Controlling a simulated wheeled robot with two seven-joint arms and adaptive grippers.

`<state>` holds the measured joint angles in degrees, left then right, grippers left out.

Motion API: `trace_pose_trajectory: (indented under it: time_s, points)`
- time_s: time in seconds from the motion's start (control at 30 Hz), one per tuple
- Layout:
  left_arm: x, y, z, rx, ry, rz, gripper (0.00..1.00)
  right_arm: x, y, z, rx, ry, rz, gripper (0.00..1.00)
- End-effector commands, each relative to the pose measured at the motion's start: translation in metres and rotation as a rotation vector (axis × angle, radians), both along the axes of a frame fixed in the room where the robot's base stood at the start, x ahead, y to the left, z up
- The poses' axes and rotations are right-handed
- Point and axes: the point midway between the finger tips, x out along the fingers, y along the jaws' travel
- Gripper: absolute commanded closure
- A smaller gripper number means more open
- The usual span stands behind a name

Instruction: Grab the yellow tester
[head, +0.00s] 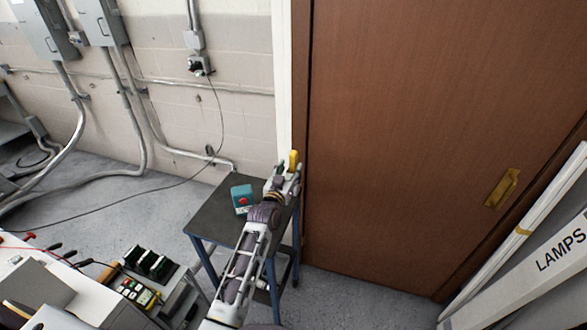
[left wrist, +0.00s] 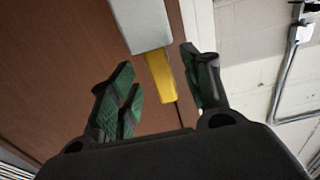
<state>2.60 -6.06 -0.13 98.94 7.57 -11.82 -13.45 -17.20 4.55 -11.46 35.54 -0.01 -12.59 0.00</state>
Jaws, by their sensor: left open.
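The yellow tester (head: 293,158) shows small at the tip of my left gripper (head: 284,173) in the head view, in front of the white door frame. In the left wrist view the yellow tester (left wrist: 160,78) appears between the spread fingers, with a grey block (left wrist: 140,25) at its upper end and a thin dark line below it. My left gripper (left wrist: 158,66) is open, its green-padded fingers on either side of the tester in the picture. I see no clear contact, and the depth between fingers and tester is hard to judge. My right gripper is not in view.
A dark-topped cart (head: 213,214) stands under my left arm, with a teal box with a red button (head: 242,199) on it. A brown door (head: 430,130) is on the right. A cluttered bench with a keypad device (head: 137,292) is at the lower left.

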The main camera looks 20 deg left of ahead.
Motion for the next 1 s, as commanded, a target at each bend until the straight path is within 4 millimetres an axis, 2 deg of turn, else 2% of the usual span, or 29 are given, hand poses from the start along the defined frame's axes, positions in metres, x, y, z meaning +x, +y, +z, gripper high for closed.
trace_pose_trajectory:
  time_s: [0.53, 1.0]
  points:
    - [0.04, -0.002, 0.003, 0.001, -0.001, 0.0, 0.52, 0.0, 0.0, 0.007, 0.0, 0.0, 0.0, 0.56]
    - [0.044, -0.002, 0.002, 0.001, 0.0, 0.0, 0.52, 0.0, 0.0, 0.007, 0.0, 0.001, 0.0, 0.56]
